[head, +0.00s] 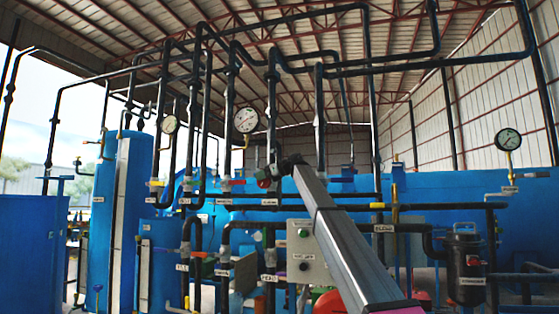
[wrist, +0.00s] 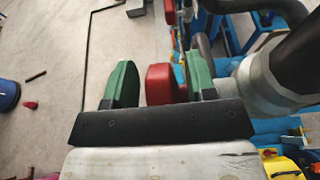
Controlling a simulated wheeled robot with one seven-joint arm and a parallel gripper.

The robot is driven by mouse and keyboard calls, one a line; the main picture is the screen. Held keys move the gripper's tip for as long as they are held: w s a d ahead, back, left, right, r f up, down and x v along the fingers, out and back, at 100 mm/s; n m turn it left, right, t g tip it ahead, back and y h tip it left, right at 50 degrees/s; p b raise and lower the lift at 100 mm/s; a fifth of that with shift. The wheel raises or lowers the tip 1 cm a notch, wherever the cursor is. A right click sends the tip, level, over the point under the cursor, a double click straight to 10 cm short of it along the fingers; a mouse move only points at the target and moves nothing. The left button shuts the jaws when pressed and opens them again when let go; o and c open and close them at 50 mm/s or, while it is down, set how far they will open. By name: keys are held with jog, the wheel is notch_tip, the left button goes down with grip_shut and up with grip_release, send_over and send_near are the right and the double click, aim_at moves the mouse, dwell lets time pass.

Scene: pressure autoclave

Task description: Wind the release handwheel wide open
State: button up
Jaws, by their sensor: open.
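My gripper (wrist: 160,82) shows in the wrist view with two green fingers spread apart. I cannot tell whether this red part belongs to the release handwheel; no full wheel rim is clear. In the head view my gripper (head: 270,174) is at the far end of my arm, small and dark, among the upright pipes. A red lever handle (head: 237,182) shows just left of it. My arm hides part of the pipework behind.
A thick grey pipe fitting (wrist: 262,88) stands close to the right finger. Dark vertical pipes (head: 320,120) and a pressure gauge (head: 246,120) surround the gripper. A grey control box (head: 303,245) is below. Open floor (wrist: 50,45) shows at the left of the wrist view.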

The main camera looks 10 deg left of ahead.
jog(key=y, duration=0.2)
jog(key=d+y, duration=0.1)
jog(key=shift+s+y, duration=0.1)
jog(key=shift+y, duration=0.3)
jog(key=d, duration=0.8)
notch_tip(320, 180, up, 8)
jog(key=shift+s+a, duration=0.2)
jog(key=shift+a, duration=0.1)
jog(key=shift+r, duration=0.1)
